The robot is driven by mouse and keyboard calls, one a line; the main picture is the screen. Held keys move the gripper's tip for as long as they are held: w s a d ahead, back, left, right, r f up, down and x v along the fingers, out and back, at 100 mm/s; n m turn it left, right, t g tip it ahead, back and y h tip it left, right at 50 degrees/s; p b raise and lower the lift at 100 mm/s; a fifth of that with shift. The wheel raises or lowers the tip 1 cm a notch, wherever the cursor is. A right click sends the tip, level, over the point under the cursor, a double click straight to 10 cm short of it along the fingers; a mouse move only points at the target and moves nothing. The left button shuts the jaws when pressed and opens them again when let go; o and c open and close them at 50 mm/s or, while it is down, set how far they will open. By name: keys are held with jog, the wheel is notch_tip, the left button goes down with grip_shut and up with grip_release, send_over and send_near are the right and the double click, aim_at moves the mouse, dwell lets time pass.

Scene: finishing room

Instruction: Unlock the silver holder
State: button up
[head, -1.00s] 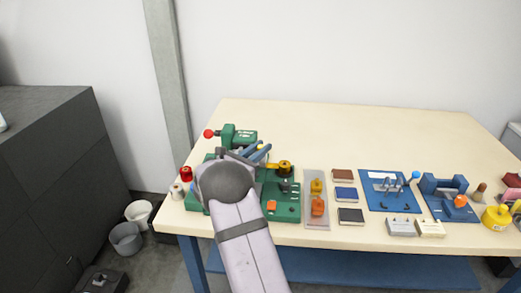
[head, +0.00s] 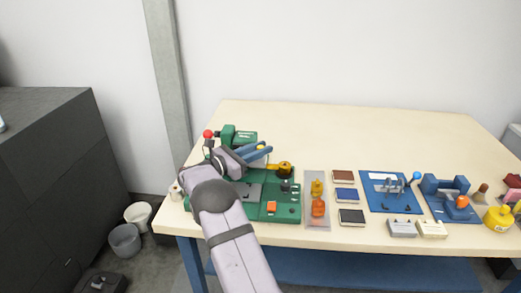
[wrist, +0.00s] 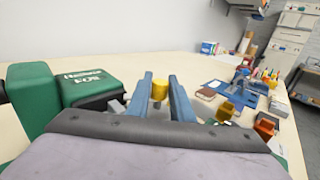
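My gripper (head: 258,152) is low over the back of a green fixture (head: 282,209) at the table's left end. Its two blue fingers are apart in the wrist view (wrist: 161,95), with a yellow cylindrical piece (wrist: 160,90) showing between them. I cannot tell whether the fingers touch it. A grey metal plate (head: 247,192) lies on the green fixture, partly behind my arm. A silver-grey metal mechanism (head: 393,186) stands on a blue board to the right, beside a light-blue ball (head: 416,175). I cannot tell which one is the silver holder.
A green block (head: 242,136) and a red ball (head: 208,134) stand close behind my gripper. A black-and-gold round piece (head: 285,168) is just right. A grey tray (head: 317,222) and several small blocks lie further right. The table's back is clear.

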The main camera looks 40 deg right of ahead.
jog(key=o, duration=0.3)
jog(key=shift+r, duration=0.1)
jog(key=shift+n+t, duration=0.5)
jog(key=shift+t, duration=0.3)
